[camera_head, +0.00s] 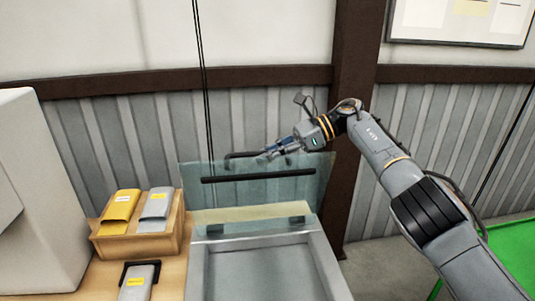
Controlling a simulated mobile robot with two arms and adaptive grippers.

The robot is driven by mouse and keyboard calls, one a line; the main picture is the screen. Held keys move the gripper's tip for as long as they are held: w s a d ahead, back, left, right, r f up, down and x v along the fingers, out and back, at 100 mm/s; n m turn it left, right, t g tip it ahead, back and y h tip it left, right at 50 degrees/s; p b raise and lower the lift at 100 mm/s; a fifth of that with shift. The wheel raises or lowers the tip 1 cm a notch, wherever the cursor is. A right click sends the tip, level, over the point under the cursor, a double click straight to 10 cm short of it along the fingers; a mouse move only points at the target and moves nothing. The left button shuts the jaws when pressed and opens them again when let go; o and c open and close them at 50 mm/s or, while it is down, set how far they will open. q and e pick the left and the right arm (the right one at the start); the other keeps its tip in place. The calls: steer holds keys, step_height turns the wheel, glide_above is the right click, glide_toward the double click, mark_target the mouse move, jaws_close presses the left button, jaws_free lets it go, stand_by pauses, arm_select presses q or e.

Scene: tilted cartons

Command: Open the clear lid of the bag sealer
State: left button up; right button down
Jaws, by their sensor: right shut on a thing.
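The bag sealer (198,271) is a grey box at the lower middle, with a recessed grey chamber. Its clear lid (306,192) is tinted blue-green and stands raised at the back, tilted up from two dark hinges. A long black bar (258,175) runs across the lid. A black handle (236,155) shows at the lid's upper edge. My right gripper (268,154) reaches in from the right and is shut on this handle; its fingertips are small and partly hidden. My left gripper is not in view.
A wooden tray (140,247) with a yellow and a grey packet stands left of the sealer. Another grey labelled packet (138,283) lies in front of it. A large white box (45,190) fills the far left. A ribbed wall and brown post stand behind.

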steer(key=shift+r, duration=0.2)
steer(key=c, duration=1.4)
jaws_free()
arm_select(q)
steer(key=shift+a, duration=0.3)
arm_select(e)
steer(key=shift+o, duration=0.2)
steer(key=shift+s, duration=0.15)
